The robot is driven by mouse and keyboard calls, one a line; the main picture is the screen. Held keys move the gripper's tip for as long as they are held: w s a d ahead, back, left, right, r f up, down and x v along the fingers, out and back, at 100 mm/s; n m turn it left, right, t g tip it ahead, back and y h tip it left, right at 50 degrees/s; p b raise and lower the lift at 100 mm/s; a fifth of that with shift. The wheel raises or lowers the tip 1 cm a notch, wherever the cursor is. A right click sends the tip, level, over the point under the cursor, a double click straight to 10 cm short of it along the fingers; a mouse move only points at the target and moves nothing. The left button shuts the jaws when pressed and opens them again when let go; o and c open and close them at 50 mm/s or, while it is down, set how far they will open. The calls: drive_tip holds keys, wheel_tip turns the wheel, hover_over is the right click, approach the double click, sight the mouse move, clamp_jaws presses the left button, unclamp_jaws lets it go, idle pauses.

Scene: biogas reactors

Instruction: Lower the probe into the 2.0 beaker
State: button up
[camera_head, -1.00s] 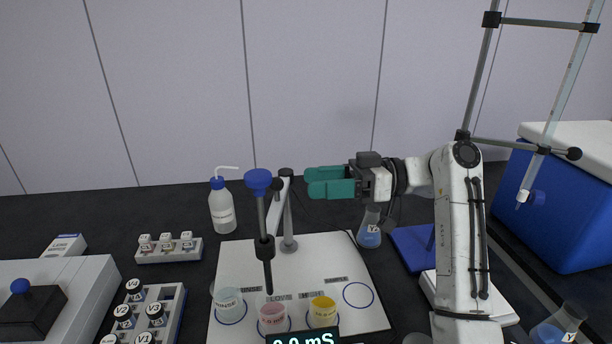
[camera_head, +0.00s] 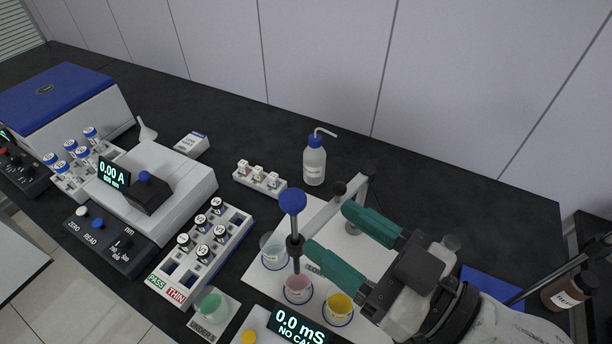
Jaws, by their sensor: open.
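The probe (camera_head: 295,247) is a dark upright rod with a blue knob (camera_head: 292,201) on top, carried on a stand arm. Its tip appears over the pink beaker (camera_head: 298,292); I cannot tell whether it is inside. The pink beaker stands on a white mat, between the clear rinse beaker (camera_head: 272,254) and the yellow beaker (camera_head: 339,310); its label seems to read 2.0 in the earlier view. My gripper (camera_head: 328,229) has teal fingers, open and empty. Its fingertips are just right of the probe, one nearer the knob's height, the other lower.
The meter display (camera_head: 298,327) reads 0.0 mS at the front. A wash bottle (camera_head: 314,163) and a rack of small bottles (camera_head: 260,178) stand behind. A vial rack (camera_head: 206,245) and a grey instrument (camera_head: 165,185) fill the left. Bare black bench lies behind the bottles.

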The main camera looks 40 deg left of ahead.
sight(283, 193)
drive_tip(key=a+p, duration=0.2)
drive_tip(key=a, duration=0.6)
drive_tip(key=shift+a+r+p, duration=0.1)
drive_tip(key=shift+a+p, duration=0.15)
drive_tip(key=shift+p, duration=0.1)
drive_tip(key=shift+a, duration=0.55)
drive_tip(key=shift+c, duration=0.3)
clamp_jaws()
